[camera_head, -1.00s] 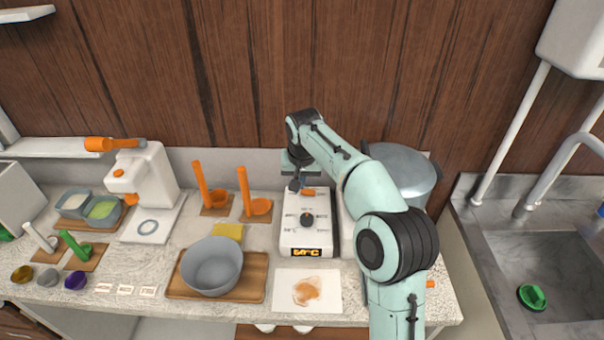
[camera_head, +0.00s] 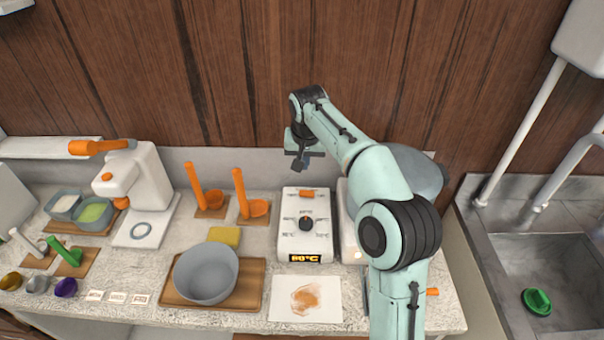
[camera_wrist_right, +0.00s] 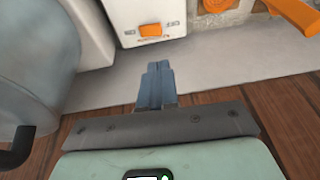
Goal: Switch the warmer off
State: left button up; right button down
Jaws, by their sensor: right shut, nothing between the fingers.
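The warmer (camera_head: 305,230) is a white box on the counter with a dark round dial (camera_head: 306,222) on its top. Its display (camera_head: 304,258) is lit and seems to read 60°C. An orange switch (camera_head: 307,193) sits at its back end; it also shows in the right wrist view (camera_wrist_right: 150,30). Which way the switch is tipped is too small to tell. My right gripper (camera_head: 299,163) is shut and empty, above and behind the switch, apart from it. Its closed fingers (camera_wrist_right: 158,70) point toward the warmer in the wrist view. My left gripper is out of view.
A big lidded pot (camera_head: 418,170) stands right of the warmer, partly hidden by my right arm. A grey bowl (camera_head: 206,273) on a wooden board and a stained white sheet (camera_head: 305,300) lie in front. Orange ladles (camera_head: 240,195) stand to the left. The wooden wall is close behind.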

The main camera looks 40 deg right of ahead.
jog(key=b, duration=0.1)
send_near(304, 194)
jog(key=x, duration=0.3)
jog(key=w+x, duration=0.1)
jog(key=x, duration=0.1)
jog(key=shift+a, duration=0.25)
jog(key=shift+w+a+f, duration=0.1)
jog(key=shift+f, duration=0.55)
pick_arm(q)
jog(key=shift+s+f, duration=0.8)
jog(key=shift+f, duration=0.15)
pick_arm(e)
jog(key=shift+w+a+f, duration=0.15)
jog(key=shift+f, duration=0.25)
jog(key=shift+s+d+r, duration=0.3)
jog(key=shift+s+d, duration=0.2)
jog(key=shift+d, duration=0.1)
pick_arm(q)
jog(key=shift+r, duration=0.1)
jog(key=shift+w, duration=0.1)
